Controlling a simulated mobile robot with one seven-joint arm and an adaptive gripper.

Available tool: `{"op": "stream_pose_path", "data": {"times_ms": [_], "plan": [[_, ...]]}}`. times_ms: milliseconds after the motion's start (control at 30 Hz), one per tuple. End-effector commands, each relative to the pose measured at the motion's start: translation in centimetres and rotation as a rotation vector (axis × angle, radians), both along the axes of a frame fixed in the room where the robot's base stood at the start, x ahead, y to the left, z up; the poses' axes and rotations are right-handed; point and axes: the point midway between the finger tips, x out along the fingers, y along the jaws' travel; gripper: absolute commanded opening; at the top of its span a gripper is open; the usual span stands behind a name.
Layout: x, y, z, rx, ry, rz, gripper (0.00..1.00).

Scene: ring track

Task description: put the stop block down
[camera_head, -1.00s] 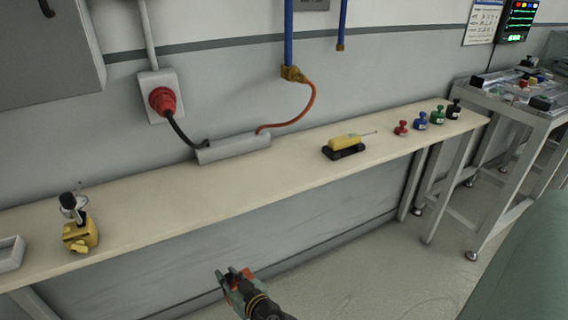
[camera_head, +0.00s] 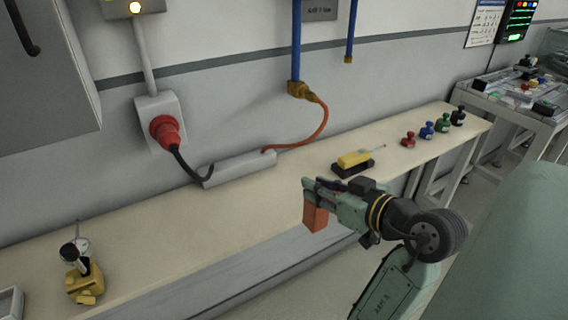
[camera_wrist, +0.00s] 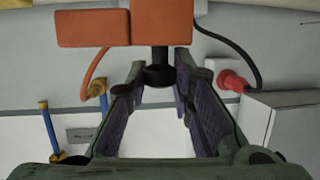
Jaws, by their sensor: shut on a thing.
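The stop block (camera_head: 316,218) is an orange block hanging below my gripper (camera_head: 314,188) in the head view, in front of the bench top. In the wrist view the stop block (camera_wrist: 162,22) appears at the top, with a wide part to its left and a black stem below. My gripper (camera_wrist: 158,76) is shut on this dark stem, between its two fingertips. From the head view I cannot tell how far the block is above the bench (camera_head: 215,225) or whether it is over its front edge.
A grey cable box (camera_head: 238,168) lies along the wall. A yellow tool on a black stand (camera_head: 354,163) and several coloured knobbed pieces (camera_head: 428,130) stand to the right. A yellow dial-gauge stand (camera_head: 84,280) and a grey tray (camera_head: 10,304) are at left. The bench between is clear.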

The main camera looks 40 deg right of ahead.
Motion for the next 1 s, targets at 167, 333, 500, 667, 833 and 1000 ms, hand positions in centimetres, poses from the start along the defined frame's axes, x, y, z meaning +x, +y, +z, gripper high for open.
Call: {"op": "stream_pose_path", "data": {"times_ms": [167,333,500,667,833,1000], "plan": [[3.3,0.7,0.1,0.000,-0.002,0.005,0.00],[7.5,1.4,-0.3,-0.001,-0.002,0.005,0.00],[11.5,2.0,-0.7,0.000,-0.003,0.004,0.00],[14.2,2.3,-1.0,-0.001,-0.004,0.001,0.00],[15.3,2.4,-1.2,-0.003,-0.005,-0.001,0.00],[15.3,2.5,-2.7,0.002,-0.002,-0.002,0.00]]}}
